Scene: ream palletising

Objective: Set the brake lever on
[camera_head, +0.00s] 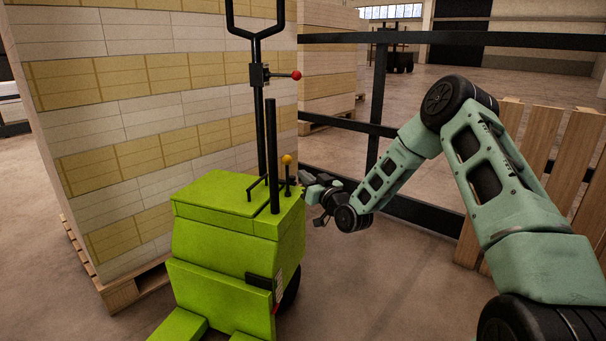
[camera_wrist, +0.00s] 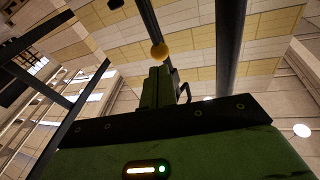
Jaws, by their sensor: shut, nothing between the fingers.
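The lime-green pallet truck (camera_head: 225,225) stands left of centre in the head view. A second lever with a red ball (camera_head: 296,75) sticks out sideways from the tall handle mast. My gripper (camera_head: 306,180) is shut and empty, just right of the yellow-knobbed lever and slightly below the knob. Whether it touches the lever I cannot tell.
A dark post (camera_head: 272,155) and a small bar handle stand left of the yellow knob. A tall stack of wrapped reams (camera_head: 110,100) on a wooden pallet (camera_head: 135,289) is behind the truck. A dark railing (camera_head: 440,38) and wooden slats (camera_head: 540,135) lie behind my arm.

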